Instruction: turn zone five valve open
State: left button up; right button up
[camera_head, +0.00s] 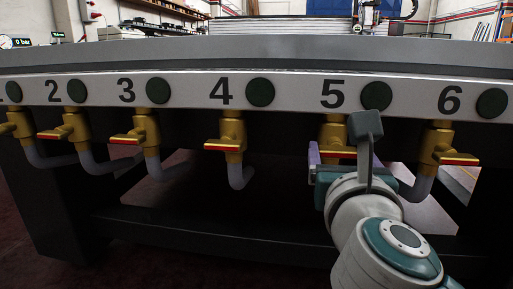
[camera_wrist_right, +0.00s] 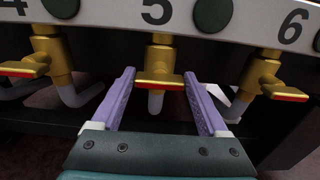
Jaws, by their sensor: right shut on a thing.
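The zone five valve (camera_head: 333,132) is a brass valve under the black number 5 on the table's front panel. Its handle, with a red edge, lies crosswise and also shows in the right wrist view (camera_wrist_right: 158,76). My right gripper (camera_head: 343,160) is at this valve, reaching in from below. In the right wrist view my right gripper (camera_wrist_right: 159,84) has one purple finger at each end of the handle, shut on it. In the head view my wrist hides part of the valve's lower side and its hose. My left gripper is in neither view.
The zone four valve (camera_head: 232,130) stands to the left and the zone six valve (camera_head: 437,142) close to the right of my arm. Several similar valves continue left. Round dark green discs (camera_head: 260,93) sit beside the numbers. Under the table is a dark lower beam (camera_head: 220,240).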

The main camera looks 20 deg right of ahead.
jog(key=n+p, duration=0.2)
jog(key=n, duration=0.1)
jog(key=shift+r+n+p, duration=0.15)
jog(key=shift+n+p, duration=0.15)
jog(key=shift+p, duration=0.1)
jog(key=n+p, duration=0.3)
jog(key=n, duration=0.2)
jog(key=shift+w+a+n, duration=0.1)
jog(key=shift+a+n, duration=0.05)
jog(key=shift+n, duration=0.15)
jog(key=n+p, duration=0.2)
jog(key=n, duration=0.2)
jog(key=shift+f, duration=0.2)
jog(key=n+p, duration=0.1)
jog(key=n, duration=0.3)
jog(key=shift+f, duration=0.15)
jog(key=shift+n, duration=0.5)
jog(key=o, duration=1.2)
jog(key=shift+o, duration=0.2)
